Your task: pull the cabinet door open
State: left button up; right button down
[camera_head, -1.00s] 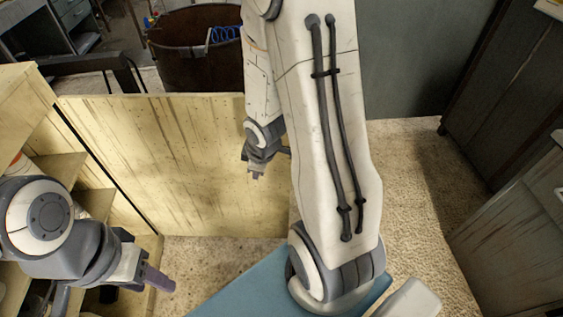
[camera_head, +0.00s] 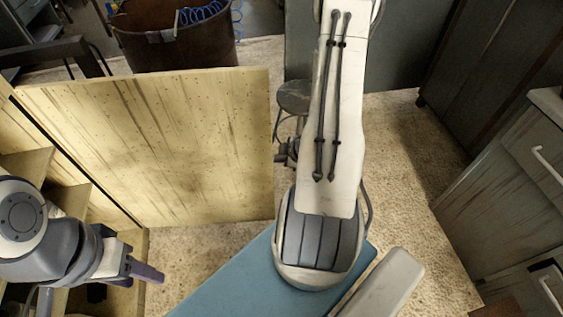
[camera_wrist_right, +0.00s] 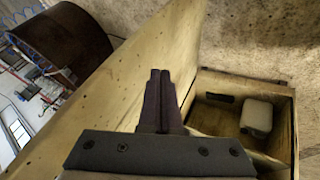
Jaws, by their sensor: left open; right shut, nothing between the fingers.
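The cabinet door (camera_head: 150,145) is a pale wooden panel. It stands swung out from the shelved cabinet (camera_head: 70,196) at the left, leaving the shelves exposed. In the right wrist view, the door (camera_wrist_right: 125,75) rises close beside and behind the fingers. My left gripper (camera_head: 150,272) is open and empty, low in front of the cabinet.
A round stool (camera_head: 292,97) stands behind my right arm. A rusty drum (camera_head: 175,38) is behind the door. Grey drawers (camera_head: 520,190) stand at the right. A white box (camera_wrist_right: 257,117) is inside the cabinet.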

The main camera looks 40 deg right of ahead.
aim_at(264, 153)
pick_arm(q)
jog(key=shift+f+p, duration=0.3)
pick_arm(e)
jog(key=shift+w+d+f, duration=0.45)
jog(key=shift+w+f, duration=0.45)
jog(key=shift+w, duration=0.3)
jog(key=shift+w+d+f, duration=0.4)
jog(key=shift+w+f, duration=0.55)
jog(key=shift+w, duration=0.3)
jog(key=shift+w+d+f, duration=0.45)
jog(key=shift+w+f, duration=0.45)
jog(key=shift+w, duration=0.3)
